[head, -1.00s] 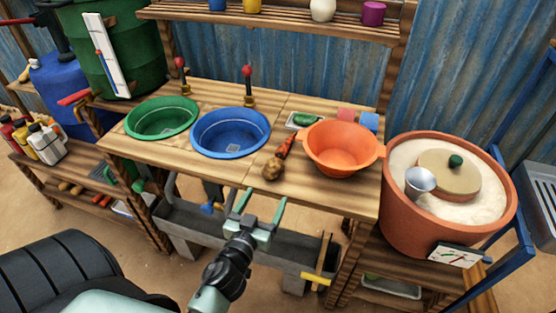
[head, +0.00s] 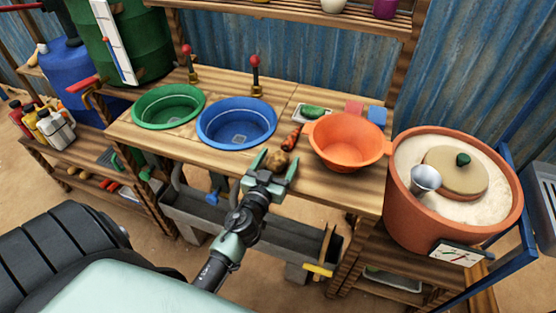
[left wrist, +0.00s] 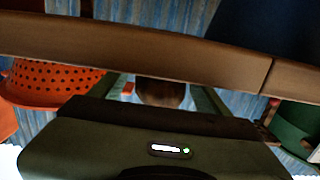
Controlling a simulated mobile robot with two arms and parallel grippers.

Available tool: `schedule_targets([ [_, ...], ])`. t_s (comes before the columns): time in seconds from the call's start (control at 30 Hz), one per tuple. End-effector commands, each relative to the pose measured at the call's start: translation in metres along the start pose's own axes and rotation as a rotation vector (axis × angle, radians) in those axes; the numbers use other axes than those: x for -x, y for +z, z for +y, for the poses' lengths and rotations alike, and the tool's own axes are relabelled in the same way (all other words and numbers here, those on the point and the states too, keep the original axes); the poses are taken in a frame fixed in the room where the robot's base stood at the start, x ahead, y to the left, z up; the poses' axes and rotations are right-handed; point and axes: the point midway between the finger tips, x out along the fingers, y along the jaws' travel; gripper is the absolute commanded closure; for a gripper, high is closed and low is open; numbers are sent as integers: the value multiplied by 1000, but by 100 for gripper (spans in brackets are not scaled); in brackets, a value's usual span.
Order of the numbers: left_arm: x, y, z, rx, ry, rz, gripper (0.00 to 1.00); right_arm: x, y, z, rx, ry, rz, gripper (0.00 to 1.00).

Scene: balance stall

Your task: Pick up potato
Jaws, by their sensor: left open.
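The brown, roundish potato (head: 277,161) lies on the wooden table near its front edge, between the blue basin and the orange colander. My left gripper (head: 274,165) is open at the front edge, with a finger on either side of the potato in the picture. I cannot tell whether the fingers touch it. In the left wrist view the dark potato (left wrist: 160,92) shows between the two fingers, partly hidden by a wooden edge and the gripper body. My right gripper is not in view.
The blue basin (head: 237,122) is to the left, the orange colander (head: 346,141) close on the right. A green basin (head: 168,106) and a large clay pot (head: 402,205) stand farther out. Bare tabletop (head: 330,187) is front right.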

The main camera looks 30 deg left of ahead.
Motion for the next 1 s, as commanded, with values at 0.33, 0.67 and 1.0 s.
schedule_targets([
  [0.33,1,0,0,0,0,-1,87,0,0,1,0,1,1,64],
  [0.67,1,-4,0,1,1,1,91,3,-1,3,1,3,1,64],
  [1.0,3,-60,0,-2,2,5,91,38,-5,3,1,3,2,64],
])
